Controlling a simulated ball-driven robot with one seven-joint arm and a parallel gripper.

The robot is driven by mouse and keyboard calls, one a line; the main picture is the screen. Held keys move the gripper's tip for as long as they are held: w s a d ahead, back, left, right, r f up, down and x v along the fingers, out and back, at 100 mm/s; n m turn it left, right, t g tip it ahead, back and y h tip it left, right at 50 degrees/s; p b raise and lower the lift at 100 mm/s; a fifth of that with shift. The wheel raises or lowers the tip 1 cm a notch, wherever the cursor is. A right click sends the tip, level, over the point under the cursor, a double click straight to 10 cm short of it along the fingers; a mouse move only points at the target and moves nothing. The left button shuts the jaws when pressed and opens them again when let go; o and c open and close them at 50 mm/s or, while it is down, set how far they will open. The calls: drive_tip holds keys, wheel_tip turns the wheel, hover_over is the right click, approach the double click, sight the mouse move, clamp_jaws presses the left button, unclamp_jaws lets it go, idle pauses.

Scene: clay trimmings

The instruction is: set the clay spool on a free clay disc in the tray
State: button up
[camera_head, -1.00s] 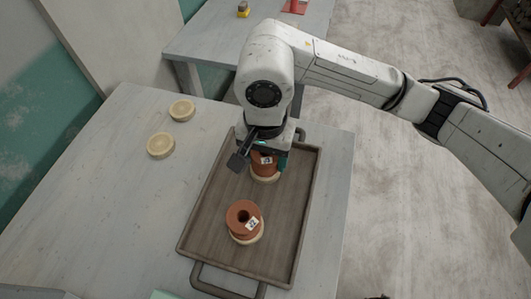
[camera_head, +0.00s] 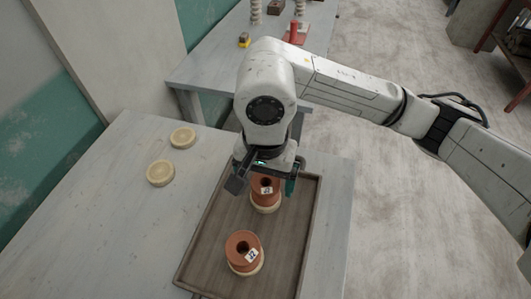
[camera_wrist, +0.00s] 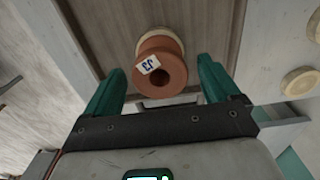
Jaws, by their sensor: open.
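Two brown clay spools with white labels stand in the brown tray (camera_head: 205,245). The far spool (camera_head: 265,184) rests on a pale clay disc (camera_head: 265,209), and the near spool (camera_head: 241,246) rests on another pale disc (camera_head: 246,270). My gripper (camera_head: 263,180) is open above the far spool, its fingers apart on either side. The wrist view shows one labelled spool (camera_wrist: 174,70) beyond and between the open fingertips, with its disc (camera_wrist: 158,34) behind it; I see no finger touching it. No bare disc shows in the tray.
Two pale discs lie on the table left of the tray, one farther (camera_head: 183,137) and one nearer (camera_head: 160,173). The grey table (camera_head: 110,235) is clear around them. A second table (camera_head: 205,70) behind carries a red object (camera_head: 294,33) and other small items.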

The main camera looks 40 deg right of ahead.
sight(266, 181)
wheel_tip(266, 181, up, 10)
drive_tip(key=b, duration=0.1)
drive_tip(key=shift+f, duration=0.2)
idle(0.5)
